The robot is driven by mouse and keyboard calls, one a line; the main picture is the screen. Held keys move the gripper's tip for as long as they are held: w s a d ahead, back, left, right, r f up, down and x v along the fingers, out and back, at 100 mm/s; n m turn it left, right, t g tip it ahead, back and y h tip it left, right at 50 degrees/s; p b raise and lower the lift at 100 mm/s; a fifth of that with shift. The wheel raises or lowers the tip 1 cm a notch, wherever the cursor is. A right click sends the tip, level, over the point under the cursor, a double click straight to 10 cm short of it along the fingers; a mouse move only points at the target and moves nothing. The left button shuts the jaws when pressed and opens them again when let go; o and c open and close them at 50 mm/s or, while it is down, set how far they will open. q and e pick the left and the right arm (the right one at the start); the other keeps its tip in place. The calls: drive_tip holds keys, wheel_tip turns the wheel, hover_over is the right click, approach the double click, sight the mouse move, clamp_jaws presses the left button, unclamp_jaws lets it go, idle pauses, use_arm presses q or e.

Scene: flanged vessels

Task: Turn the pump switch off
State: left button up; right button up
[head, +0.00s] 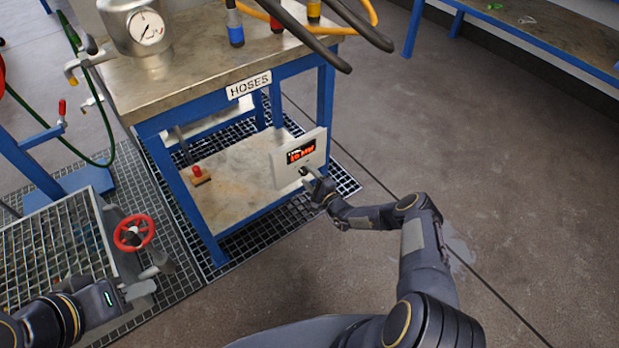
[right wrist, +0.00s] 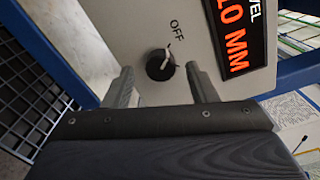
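The pump switch (right wrist: 160,65) is a round black knob on a pale panel (head: 287,165) with a lit red display. In the right wrist view, its white pointer mark leans toward the OFF label (right wrist: 177,38). My right gripper (right wrist: 160,85) is open, one finger on either side of the knob with gaps to it. In the head view the right gripper (head: 309,179) is at the panel's lower front and partly hides the knob. My left gripper (head: 143,290) is at the lower left, below a red handwheel; its finger opening is unclear.
The panel stands at the lower shelf of a blue-framed table (head: 160,100) labelled HOSES. A red button on a block (head: 199,175) sits on that shelf. The red handwheel (head: 133,233) and a grated cart (head: 50,250) are at left. Open floor (head: 480,180) lies to the right.

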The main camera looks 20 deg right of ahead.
drive_tip(key=p+v, duration=0.2)
drive_tip(key=v, duration=0.5)
drive_tip(key=shift+s+p, duration=0.35)
drive_tip(key=shift+p, duration=0.05)
drive_tip(key=shift+d, duration=0.1)
